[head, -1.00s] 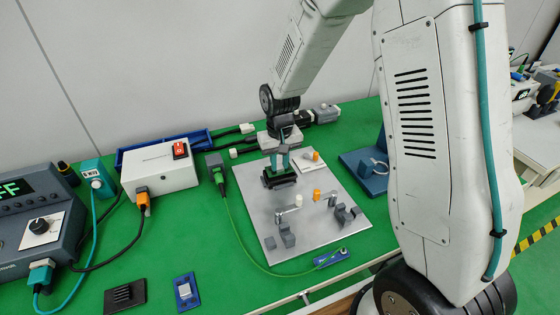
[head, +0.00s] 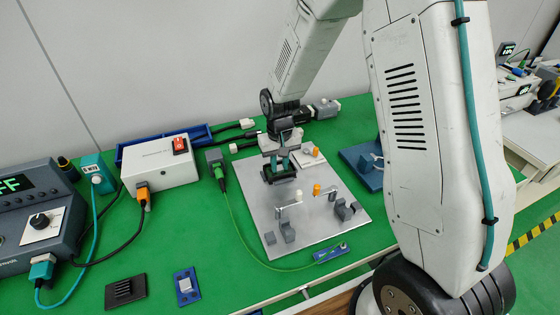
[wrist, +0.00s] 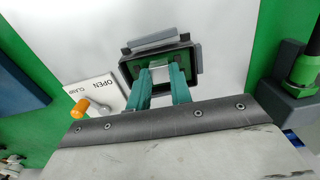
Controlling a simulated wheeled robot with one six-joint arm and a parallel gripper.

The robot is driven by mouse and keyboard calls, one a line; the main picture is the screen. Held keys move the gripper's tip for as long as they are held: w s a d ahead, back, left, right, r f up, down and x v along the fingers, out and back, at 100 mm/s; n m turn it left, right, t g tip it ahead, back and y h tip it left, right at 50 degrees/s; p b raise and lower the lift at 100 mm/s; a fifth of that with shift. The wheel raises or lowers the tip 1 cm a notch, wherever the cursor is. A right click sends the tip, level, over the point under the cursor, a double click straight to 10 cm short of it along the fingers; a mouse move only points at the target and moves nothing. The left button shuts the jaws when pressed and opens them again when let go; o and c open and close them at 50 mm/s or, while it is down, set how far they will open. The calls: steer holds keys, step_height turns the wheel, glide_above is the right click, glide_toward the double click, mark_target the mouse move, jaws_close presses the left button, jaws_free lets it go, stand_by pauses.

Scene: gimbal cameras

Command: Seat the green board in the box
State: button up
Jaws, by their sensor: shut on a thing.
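My gripper (wrist: 161,82) has two teal fingers, reaching down into a small dark open-topped box (wrist: 127,68). The fingertips are close together on a light grey piece at the box's middle. The green board (wrist: 185,66) shows as a dark green surface inside the box rim, around the fingertips; whether it lies flat on the box floor cannot be told. In the head view my gripper (head: 278,160) stands over the dark box (head: 280,177) on the grey metal plate (head: 325,225), and the fingers hide most of the inside.
A grey bar (wrist: 158,41) lies along the box's far side. An orange-knobbed clamp (wrist: 90,107) with an OPEN/CLAMP label is to its left. A dark connector block (wrist: 290,85) stands right. The plate also bears orange-tipped clamps (head: 317,189) and grey blocks (head: 344,210).

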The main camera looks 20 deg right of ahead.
mark_target(280, 168)
steer(key=shift+f, duration=0.3)
steer(key=o, duration=0.9)
step_height(280, 168, up, 8)
steer(key=shift+f, duration=0.1)
steer(key=shift+s, duration=0.1)
